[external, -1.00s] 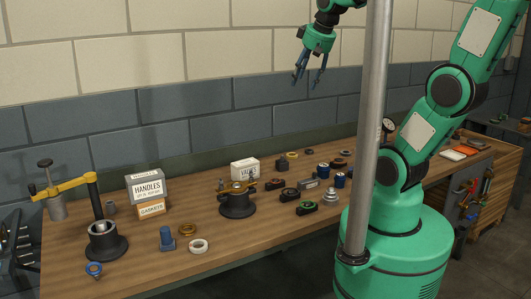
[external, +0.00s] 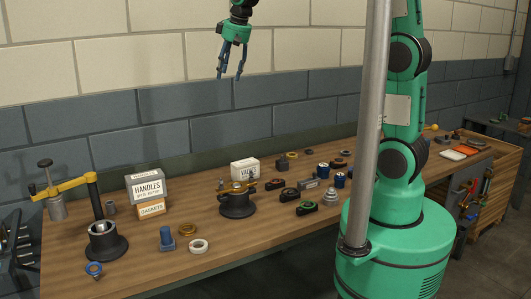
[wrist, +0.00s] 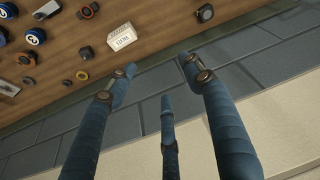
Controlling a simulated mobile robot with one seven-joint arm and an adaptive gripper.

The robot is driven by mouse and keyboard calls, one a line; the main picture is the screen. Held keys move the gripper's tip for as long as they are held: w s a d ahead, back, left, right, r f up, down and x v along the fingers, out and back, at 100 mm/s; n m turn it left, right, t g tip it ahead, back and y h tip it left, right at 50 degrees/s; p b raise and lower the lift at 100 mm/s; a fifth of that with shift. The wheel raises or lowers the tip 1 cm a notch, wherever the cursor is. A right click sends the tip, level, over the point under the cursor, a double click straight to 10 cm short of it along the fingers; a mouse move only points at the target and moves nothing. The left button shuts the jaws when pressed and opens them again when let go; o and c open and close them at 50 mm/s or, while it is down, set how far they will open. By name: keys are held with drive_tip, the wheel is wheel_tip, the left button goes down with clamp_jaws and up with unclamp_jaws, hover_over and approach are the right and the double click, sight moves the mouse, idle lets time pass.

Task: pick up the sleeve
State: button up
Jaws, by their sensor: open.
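I cannot tell for certain which part is the sleeve. A blue flanged part (external: 168,242) stands near the front edge, beside a white ring (external: 198,246) and a brass ring (external: 188,230). My gripper (external: 230,76) hangs in the air high above the bench, in front of the wall. In the wrist view my gripper (wrist: 160,72) has its blue fingers spread, with nothing between them.
A grey HANDLES box (external: 147,189), an orange-and-white GASKETS box (external: 151,209) and a white box (external: 244,168) stand on the bench. A dark casing with a yellow arm (external: 104,241) is at left, another dark casing (external: 237,205) mid-bench. A vertical grey pole (external: 368,120) stands before my arm.

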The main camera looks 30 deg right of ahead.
drive_tip(key=w+a+f+n+p, duration=0.1)
drive_tip(key=w+a+f, duration=0.15)
drive_tip(key=a, duration=0.35)
drive_tip(key=w+a+f, duration=0.2)
drive_tip(key=w+a, duration=0.2)
drive_tip(key=a, duration=0.1)
drive_tip(key=n+g+p, duration=0.2)
drive_tip(key=n+p, duration=0.2)
hover_over(111, 207)
drive_tip(key=d, duration=0.1)
wheel_tip(111, 207, down, 30)
drive_tip(key=shift+w+r, duration=0.25)
drive_tip(key=shift+w, duration=0.05)
drive_tip(key=shift+w+a+f, duration=0.1)
drive_tip(key=shift+w+f, duration=0.05)
drive_tip(key=shift+f, duration=1.3)
drive_tip(key=shift+w+a+f, duration=0.1)
drive_tip(key=shift+f, duration=1.3)
drive_tip(key=shift+w+a+f, duration=0.1)
drive_tip(key=shift+w+f, duration=0.05)
drive_tip(key=shift+f, duration=1.3)
drive_tip(key=shift+f, duration=0.15)
drive_tip(key=shift+w+a+f, duration=0.1)
drive_tip(key=shift+w+f, duration=0.05)
drive_tip(key=shift+f, duration=1.05)
drive_tip(key=shift+w+a+f, duration=0.1)
drive_tip(key=shift+f, duration=1.05)
